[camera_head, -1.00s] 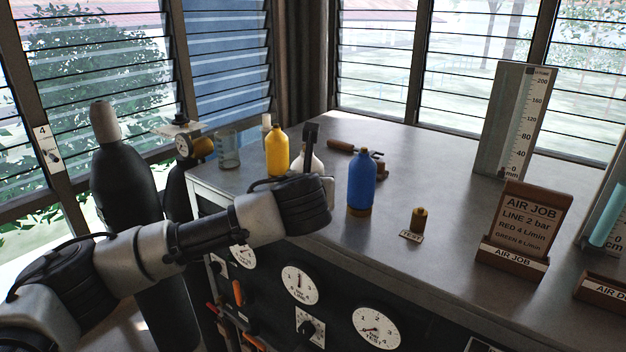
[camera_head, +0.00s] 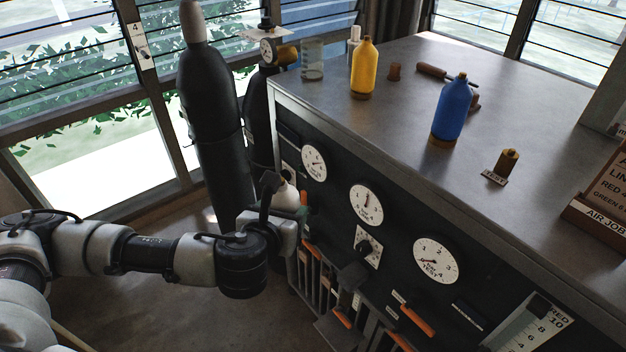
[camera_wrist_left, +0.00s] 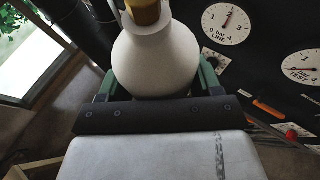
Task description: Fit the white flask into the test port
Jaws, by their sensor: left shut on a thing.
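The white flask (camera_head: 287,194) is held by my left gripper (camera_head: 288,207), which is shut on it. They are in front of the cabinet's gauge panel, below the bench top and left of the bench. In the left wrist view the flask's round white body (camera_wrist_left: 155,58) fills the space between the green-edged fingers, with a brass-coloured neck (camera_wrist_left: 143,12) at the top edge. The test port is a short brass fitting (camera_head: 508,162) standing on the bench top behind a small TEST label (camera_head: 495,178). Nothing sits on it. My right gripper is not in view.
A blue bottle (camera_head: 451,108) stands left of the test port, a yellow bottle (camera_head: 364,68) farther left. A sign stand (camera_head: 595,215) is at right. A dark cylinder (camera_head: 210,110) stands left.

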